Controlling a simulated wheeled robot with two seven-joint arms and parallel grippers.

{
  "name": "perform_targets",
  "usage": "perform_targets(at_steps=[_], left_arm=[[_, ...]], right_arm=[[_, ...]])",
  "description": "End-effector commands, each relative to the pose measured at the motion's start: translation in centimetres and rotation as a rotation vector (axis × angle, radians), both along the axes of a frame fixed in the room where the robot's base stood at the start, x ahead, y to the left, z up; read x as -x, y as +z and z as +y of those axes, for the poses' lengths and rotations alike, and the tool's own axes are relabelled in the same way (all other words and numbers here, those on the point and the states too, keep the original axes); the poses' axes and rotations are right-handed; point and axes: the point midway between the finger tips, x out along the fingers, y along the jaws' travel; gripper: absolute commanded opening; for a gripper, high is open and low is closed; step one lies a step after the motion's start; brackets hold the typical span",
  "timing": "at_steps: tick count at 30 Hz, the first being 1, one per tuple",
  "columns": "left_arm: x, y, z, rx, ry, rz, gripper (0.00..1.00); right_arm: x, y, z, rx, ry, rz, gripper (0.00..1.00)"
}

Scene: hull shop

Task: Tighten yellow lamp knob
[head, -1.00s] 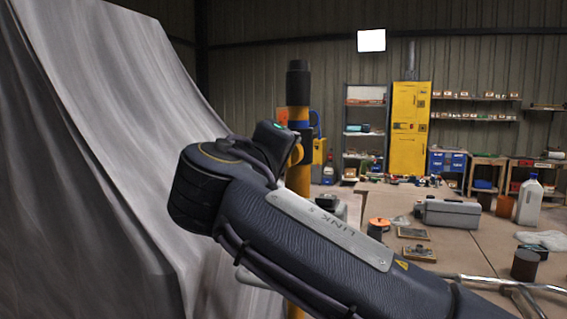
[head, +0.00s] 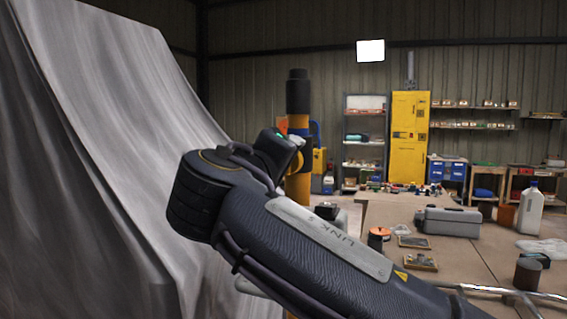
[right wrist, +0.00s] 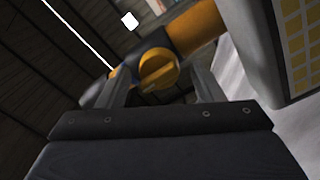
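The yellow knob (right wrist: 158,70) shows in the right wrist view, on a dark fitting beside a yellow tube (right wrist: 195,28). My right gripper (right wrist: 160,78) is open, its two grey fingers on either side of the knob with a gap at each side. In the head view my right arm crosses in front of the yellow upright post (head: 298,190) with its black top; my arm hides the right fingertips, and I cannot clearly make out the knob there. My left gripper is not in view.
A pale panel with a yellow grid (right wrist: 295,45) is close on the right in the wrist view. A grey draped sheet (head: 90,170) fills the left of the head view. A workbench (head: 470,250) with a grey case (head: 447,221) and a white jug (head: 531,210) stands at right.

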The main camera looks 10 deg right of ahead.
Motion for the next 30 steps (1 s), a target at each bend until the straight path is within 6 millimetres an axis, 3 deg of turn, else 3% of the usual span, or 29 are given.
perform_targets(at_steps=[8, 21, 30], left_arm=[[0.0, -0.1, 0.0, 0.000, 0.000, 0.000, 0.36], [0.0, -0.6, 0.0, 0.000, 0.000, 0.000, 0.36], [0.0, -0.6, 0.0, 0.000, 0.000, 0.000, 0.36]], right_arm=[[0.6, 0.0, 0.5, 0.001, 0.003, -0.001, 0.61], [6.0, 0.0, 4.1, 0.001, 0.002, -0.001, 0.61], [6.5, 0.0, 4.4, 0.001, 0.000, 0.001, 0.61]])
